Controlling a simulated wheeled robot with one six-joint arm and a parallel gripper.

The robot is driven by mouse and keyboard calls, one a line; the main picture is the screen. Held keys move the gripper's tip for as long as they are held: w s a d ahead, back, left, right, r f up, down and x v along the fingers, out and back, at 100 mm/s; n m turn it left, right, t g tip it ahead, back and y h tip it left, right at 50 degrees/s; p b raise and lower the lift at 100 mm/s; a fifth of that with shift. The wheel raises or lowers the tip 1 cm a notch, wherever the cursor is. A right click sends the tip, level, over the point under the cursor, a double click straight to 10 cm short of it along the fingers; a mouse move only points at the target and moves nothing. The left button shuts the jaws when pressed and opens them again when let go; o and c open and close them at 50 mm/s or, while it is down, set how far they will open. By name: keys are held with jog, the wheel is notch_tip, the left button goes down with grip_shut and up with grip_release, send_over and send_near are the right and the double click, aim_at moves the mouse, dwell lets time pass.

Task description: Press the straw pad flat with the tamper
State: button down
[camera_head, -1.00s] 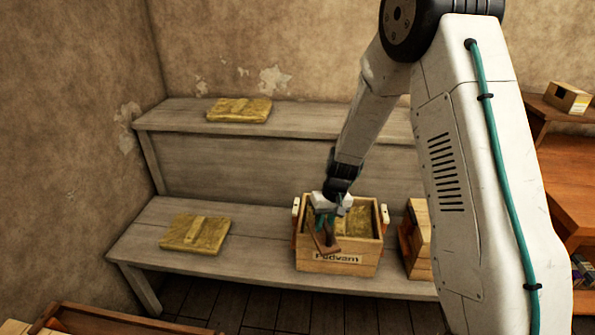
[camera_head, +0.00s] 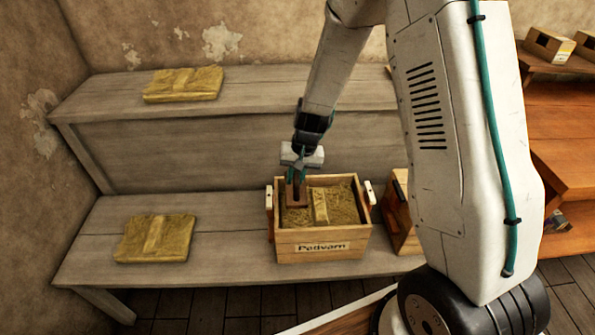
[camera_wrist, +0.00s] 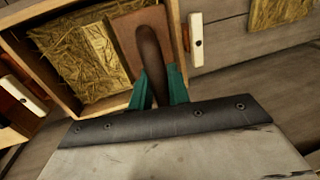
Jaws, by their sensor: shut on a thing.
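My gripper (camera_head: 296,177) is shut on the brown handle of the tamper (camera_wrist: 150,52), its teal fingers around it in the wrist view. The tamper's flat reddish-brown plate is over the left part of the wooden crate (camera_head: 322,247) labelled "Podvarn". In the wrist view the plate lies inside the crate's rim, beside the straw pad's raised band. The straw pad (camera_head: 342,202) fills the crate below the rim, and a paler band crosses its middle. The plate covers part of the pad's left side. I cannot tell whether the plate touches the straw.
One straw pad (camera_head: 155,238) lies on the lower bench (camera_head: 225,220) left of the crate, another (camera_head: 183,84) on the upper shelf. A second wooden crate (camera_head: 401,220) stands to the right, partly behind my arm. White-ended handles stick up at the crate's sides.

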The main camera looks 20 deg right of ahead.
jog(key=shift+f, duration=3.8)
jog(key=shift+f, duration=0.3)
jog(key=shift+s+f, duration=0.15)
jog(key=shift+s, duration=0.05)
jog(key=shift+w+r, duration=0.15)
jog(key=shift+r, duration=4.8)
